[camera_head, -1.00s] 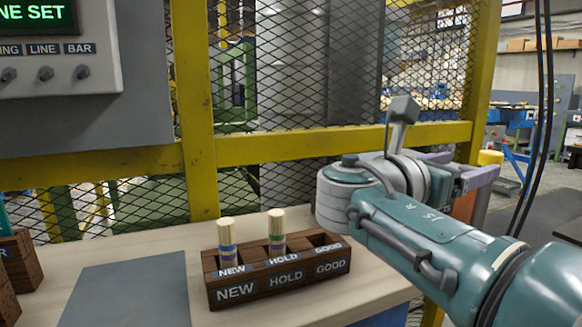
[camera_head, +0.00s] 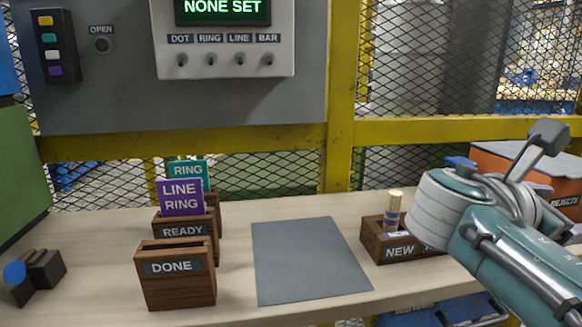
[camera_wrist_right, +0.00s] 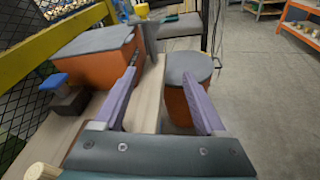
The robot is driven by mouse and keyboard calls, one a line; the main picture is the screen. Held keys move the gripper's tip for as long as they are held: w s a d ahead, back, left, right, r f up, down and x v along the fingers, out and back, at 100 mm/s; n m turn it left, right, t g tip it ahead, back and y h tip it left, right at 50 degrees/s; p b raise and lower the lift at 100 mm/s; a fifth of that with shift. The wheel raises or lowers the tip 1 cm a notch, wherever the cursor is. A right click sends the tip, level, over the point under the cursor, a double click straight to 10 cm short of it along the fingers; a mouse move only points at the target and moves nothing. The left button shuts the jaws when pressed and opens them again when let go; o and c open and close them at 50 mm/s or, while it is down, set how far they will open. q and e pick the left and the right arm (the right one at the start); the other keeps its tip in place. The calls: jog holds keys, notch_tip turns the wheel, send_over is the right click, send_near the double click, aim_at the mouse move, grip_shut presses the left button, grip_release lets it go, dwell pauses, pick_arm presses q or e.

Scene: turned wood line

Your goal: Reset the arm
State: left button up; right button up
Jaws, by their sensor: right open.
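My right arm comes in from the right in the head view and covers much of the wooden tray (camera_head: 374,240). Its fingers are hidden there. In the right wrist view my right gripper (camera_wrist_right: 160,78) has its two purple fingers wide apart with nothing between them. It is over the right end of the bench, near the orange bins. A pale turned stick (camera_head: 393,208) with dark bands stands in the tray's NEW compartment. The HOLD and GOOD compartments are mostly hidden behind my arm. My left gripper is not in view.
A grey mat (camera_head: 305,262) lies bare mid-bench. The panel (camera_head: 225,55) reads NONE SET. An orange bin (camera_wrist_right: 95,65) and round bin (camera_wrist_right: 180,108) flank the right fingers.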

jog(key=s+a+f+m+y+p, duration=0.25)
jog(key=s+m+y+p, duration=0.2)
jog(key=s, duration=0.25)
jog(key=s+a+f+m+y+p, duration=0.2)
jog(key=s+a+m+y+p, duration=0.2)
jog(key=s+m, duration=0.15)
jog(key=s+a+r+m+y+p, duration=0.55)
jog(key=s+a+r+y, duration=0.2)
jog(key=s+a, duration=0.35)
notch_tip(320, 180, up, 38)
jog(key=p, duration=3.8)
jog(key=shift+f, duration=0.15)
